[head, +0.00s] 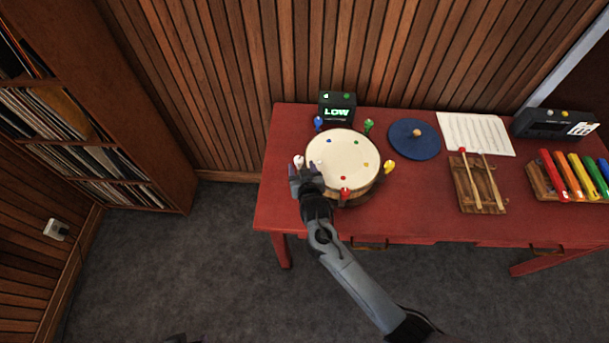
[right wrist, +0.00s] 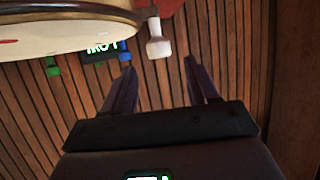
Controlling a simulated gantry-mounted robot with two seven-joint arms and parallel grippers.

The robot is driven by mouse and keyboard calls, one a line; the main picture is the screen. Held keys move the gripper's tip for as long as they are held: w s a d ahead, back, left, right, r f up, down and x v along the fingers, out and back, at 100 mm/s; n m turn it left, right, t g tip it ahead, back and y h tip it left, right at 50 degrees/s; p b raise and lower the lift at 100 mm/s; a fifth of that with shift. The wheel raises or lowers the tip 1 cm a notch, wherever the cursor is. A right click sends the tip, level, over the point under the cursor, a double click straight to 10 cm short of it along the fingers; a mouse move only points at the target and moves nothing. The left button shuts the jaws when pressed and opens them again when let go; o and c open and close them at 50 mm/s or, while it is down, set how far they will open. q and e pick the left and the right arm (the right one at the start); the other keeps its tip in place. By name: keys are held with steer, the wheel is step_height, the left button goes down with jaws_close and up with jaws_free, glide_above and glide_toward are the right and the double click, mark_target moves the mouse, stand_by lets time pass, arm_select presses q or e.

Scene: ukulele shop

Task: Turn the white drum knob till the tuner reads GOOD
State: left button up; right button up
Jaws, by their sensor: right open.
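The drum (head: 342,150) has a cream head with coloured dots and stands on the red table; its rim edge shows in the right wrist view (right wrist: 70,28). The white knob (head: 298,161) sticks out at the drum's left side. In the right wrist view the white knob (right wrist: 157,42) lies just beyond the fingertips, between their lines, apart from both. My right gripper (head: 306,173) is open and empty, close to the knob; its two fingers show in the right wrist view (right wrist: 158,66). The tuner (head: 337,108) behind the drum reads LOW in green. My left gripper is not in view.
Blue (head: 318,123), green (head: 369,125), yellow (head: 388,167) and red (head: 345,195) knobs ring the drum. A blue disc (head: 413,139), sheet music (head: 475,133), mallets (head: 480,182) and coloured bars (head: 575,177) lie to the right. The red table (head: 277,190) is bare at its left end.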

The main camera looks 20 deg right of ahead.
steer(key=v, duration=0.4)
steer(key=shift+s+a+r, duration=0.1)
steer(key=shift+s+r, duration=0.05)
steer(key=shift+s, duration=0.2)
